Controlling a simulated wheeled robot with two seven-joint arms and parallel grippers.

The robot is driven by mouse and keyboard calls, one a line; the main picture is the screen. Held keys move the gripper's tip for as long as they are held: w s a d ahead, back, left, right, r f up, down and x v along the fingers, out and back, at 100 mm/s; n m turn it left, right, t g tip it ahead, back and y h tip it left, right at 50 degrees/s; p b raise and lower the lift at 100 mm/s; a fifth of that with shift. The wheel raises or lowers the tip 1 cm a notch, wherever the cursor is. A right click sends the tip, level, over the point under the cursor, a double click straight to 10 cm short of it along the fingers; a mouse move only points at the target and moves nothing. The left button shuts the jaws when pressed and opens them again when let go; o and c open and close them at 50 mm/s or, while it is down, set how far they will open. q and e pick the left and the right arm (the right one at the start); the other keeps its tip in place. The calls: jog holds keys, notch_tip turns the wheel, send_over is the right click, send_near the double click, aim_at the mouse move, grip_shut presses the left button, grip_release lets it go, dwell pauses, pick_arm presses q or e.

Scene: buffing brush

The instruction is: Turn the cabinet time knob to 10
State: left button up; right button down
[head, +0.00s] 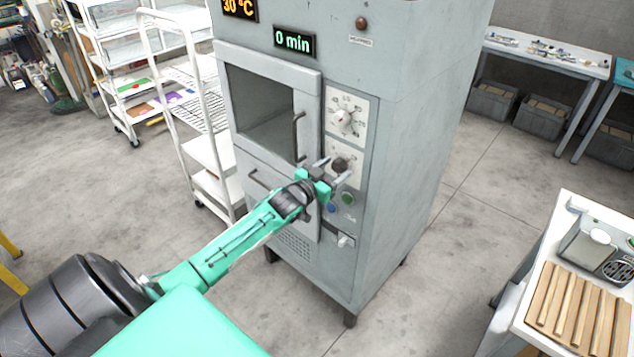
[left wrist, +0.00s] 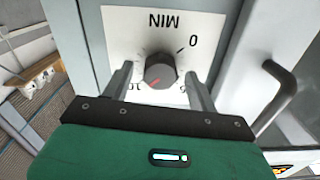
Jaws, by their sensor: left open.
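The cabinet (head: 405,130) stands upright in the middle of the head view. Its dark round time knob (head: 340,164) is on the lower of two white dial plates. In the left wrist view the time knob (left wrist: 160,70) sits under an upside-down MIN label, with 0, 5 and 10 marks around it. A red mark on its rim shows at the bottom, near the 10. The time display (head: 294,42) reads 0 min. My left gripper (head: 334,172) is open at the dial, its fingers on either side of the knob. Contact cannot be told. My right gripper is out of view.
A temperature knob (head: 343,117) sits just above, and a door handle (head: 298,137) stands out beside the dials. Green and blue buttons (head: 347,198) are below. A white rack (head: 190,110) stands left; a table with wooden strips (head: 575,310) is at right.

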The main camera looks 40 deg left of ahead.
pick_arm(q)
jog(key=s+a+b, duration=0.1)
jog(key=s+b, duration=0.2)
jog(key=s, duration=1)
